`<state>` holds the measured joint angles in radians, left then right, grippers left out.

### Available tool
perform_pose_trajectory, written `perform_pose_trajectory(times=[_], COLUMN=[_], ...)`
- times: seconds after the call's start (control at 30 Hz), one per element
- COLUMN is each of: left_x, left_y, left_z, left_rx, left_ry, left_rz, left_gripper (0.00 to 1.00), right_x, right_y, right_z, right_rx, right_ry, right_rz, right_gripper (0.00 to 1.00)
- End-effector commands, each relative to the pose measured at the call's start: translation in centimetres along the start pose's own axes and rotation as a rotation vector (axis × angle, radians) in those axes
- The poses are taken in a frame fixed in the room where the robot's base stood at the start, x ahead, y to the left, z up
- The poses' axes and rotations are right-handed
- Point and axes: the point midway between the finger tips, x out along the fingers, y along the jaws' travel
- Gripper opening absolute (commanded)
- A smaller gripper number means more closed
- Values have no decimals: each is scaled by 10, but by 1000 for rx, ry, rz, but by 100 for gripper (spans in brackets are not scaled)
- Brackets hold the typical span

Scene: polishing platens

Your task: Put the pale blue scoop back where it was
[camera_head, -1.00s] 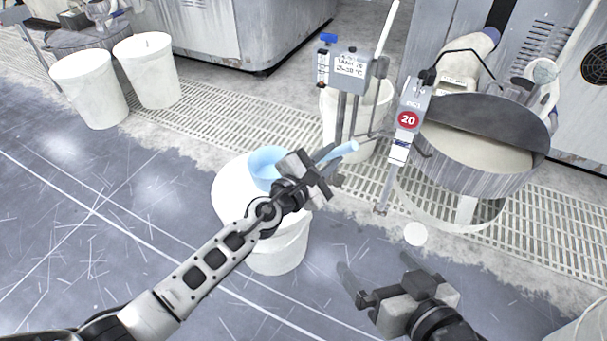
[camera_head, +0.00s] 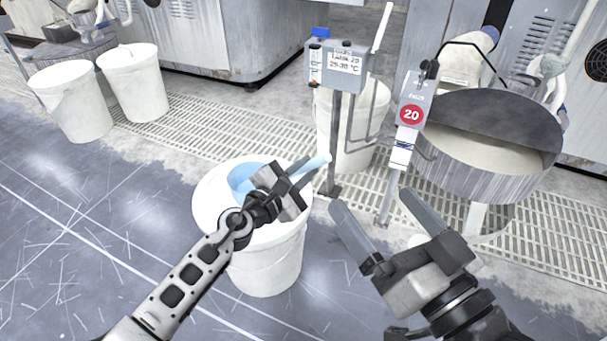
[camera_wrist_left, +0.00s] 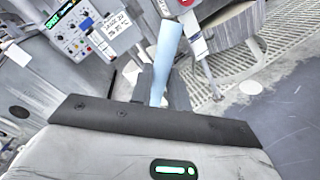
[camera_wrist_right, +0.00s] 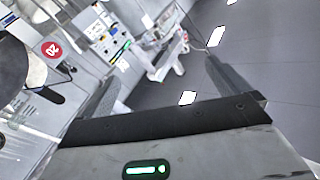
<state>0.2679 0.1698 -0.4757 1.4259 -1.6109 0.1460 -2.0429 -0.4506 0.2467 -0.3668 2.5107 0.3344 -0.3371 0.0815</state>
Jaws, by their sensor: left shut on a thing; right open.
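The pale blue scoop (camera_head: 242,177) is over the mouth of a white bucket (camera_head: 268,262) in the head view. Its bowl shows at the bucket's opening, and its handle points up to the right. My left gripper (camera_head: 297,178) is shut on the scoop's handle, which also stands up between the fingers in the left wrist view (camera_wrist_left: 167,50). The gripper and arm hide part of the scoop and the bucket's rim. I cannot tell whether the bowl touches the bucket. My right gripper (camera_head: 375,218) is open and empty, to the right of the bucket; its spread fingers show in the right wrist view (camera_wrist_right: 165,85).
A post with a label box (camera_head: 345,62) stands behind the bucket, with another white bucket (camera_head: 362,125) by it. A post with a red 20 sign (camera_head: 411,114) stands before a round grey vat (camera_head: 480,170). Two white buckets stand far left. Floor at left is clear.

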Motion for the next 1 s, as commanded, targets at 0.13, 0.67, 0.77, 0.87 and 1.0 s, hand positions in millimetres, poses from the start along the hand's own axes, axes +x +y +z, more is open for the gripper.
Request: perform_pose_trajectory(times=[0.13,0.67,0.77,0.87,1.0], left_x=[0,0,0,-13,-42], left_y=[1,-1,2,0,0], left_z=[1,-1,2,0,0], left_rx=[2,0,0,1,1], left_ry=[-1,0,0,3,3], left_rz=[1,0,0,-1,-2], left_gripper=[0,39,39,39,39], right_x=[0,2,2,0,-4], right_y=[0,0,-2,-2,-2], right_z=[0,-5,-6,-1,9], right_rx=[1,-27,-16,8,62], right_ry=[-2,21,14,-12,-63], right_rz=[1,-7,-9,-4,9], right_gripper=[100,100,100,100,100])
